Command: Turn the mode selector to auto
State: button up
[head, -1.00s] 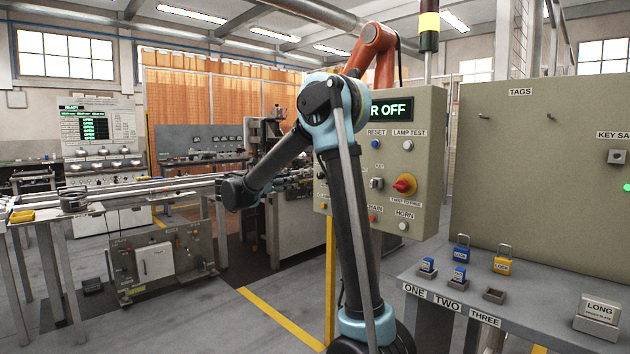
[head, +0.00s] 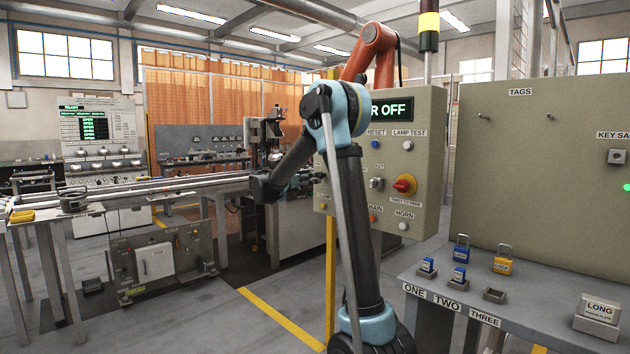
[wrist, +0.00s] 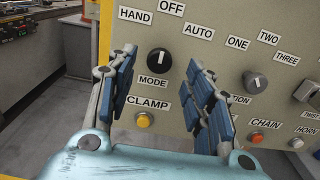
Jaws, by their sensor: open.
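The mode selector (wrist: 160,61) is a round black knob with a white pointer mark, on the beige panel above the MODE label (wrist: 153,82). Its mark points roughly upward, towards the OFF label (wrist: 171,8); the exact angle is hard to read. The AUTO label (wrist: 198,30) is to its upper right and HAND (wrist: 136,18) to its upper left. My gripper (wrist: 161,68) is open and empty, with a blue-padded finger on each side of the knob in the picture. I cannot tell whether the fingertips reach its depth. In the head view my arm hides the selector.
An orange button (wrist: 144,120) sits below the CLAMP label. Another selector (wrist: 254,82) is right of my right finger. The panel (head: 425,150) also carries a red and yellow knob (head: 404,185). A shelf (head: 415,272) with padlocks stands at right.

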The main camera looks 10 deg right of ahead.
jog(key=shift+x, duration=1.9)
jog(key=shift+a, duration=0.1)
jog(key=c, duration=1)
